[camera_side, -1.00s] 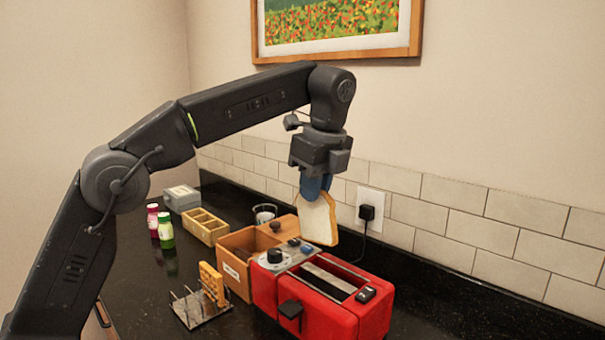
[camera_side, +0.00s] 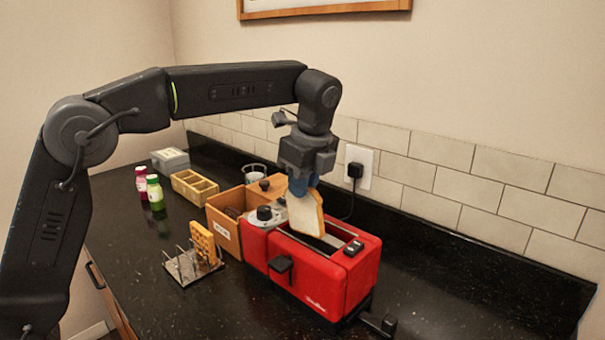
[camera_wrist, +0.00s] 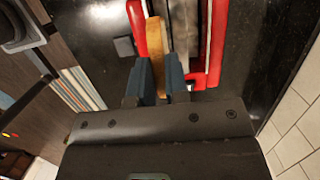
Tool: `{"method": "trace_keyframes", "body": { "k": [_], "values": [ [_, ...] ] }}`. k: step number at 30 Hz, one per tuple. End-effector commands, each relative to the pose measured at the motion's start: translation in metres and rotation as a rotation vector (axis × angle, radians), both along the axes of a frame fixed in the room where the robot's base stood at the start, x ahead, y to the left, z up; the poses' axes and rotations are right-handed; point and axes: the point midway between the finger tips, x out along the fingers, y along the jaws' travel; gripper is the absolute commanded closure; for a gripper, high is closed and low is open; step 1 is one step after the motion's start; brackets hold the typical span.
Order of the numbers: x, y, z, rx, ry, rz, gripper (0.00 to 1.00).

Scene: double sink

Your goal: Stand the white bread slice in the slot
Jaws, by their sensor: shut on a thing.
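The white bread slice (camera_side: 307,214) has a pale face and a brown crust, and hangs upright, a little tilted. My gripper (camera_side: 301,184), with blue fingers, is shut on its upper edge. The slice's lower edge is at the near-left part of the long slot (camera_side: 335,240) in the red toaster (camera_side: 311,279); I cannot tell whether it is above the slot or just inside. In the wrist view, the slice (camera_wrist: 154,32) shows edge-on between the fingers (camera_wrist: 161,78), beside the dark slot and the red toaster rim (camera_wrist: 138,28).
Left of the toaster stand an open wooden box (camera_side: 224,226) and a wire rack holding a waffle (camera_side: 204,243). Behind are a divided tray (camera_side: 194,187), two bottles (camera_side: 148,190) and a grey box (camera_side: 170,160). The tiled wall and a plugged-in cord (camera_side: 355,172) are close behind. The right counter is clear.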

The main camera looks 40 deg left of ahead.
Motion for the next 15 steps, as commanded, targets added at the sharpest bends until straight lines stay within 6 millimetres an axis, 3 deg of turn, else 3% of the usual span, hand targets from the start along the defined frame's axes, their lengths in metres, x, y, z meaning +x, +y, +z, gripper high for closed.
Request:
{"method": "trace_keyframes", "body": {
  "k": [15],
  "values": [
    [-0.001, 0.0, -0.035, 0.0, 0.002, -0.001, 0.99]
  ]
}}
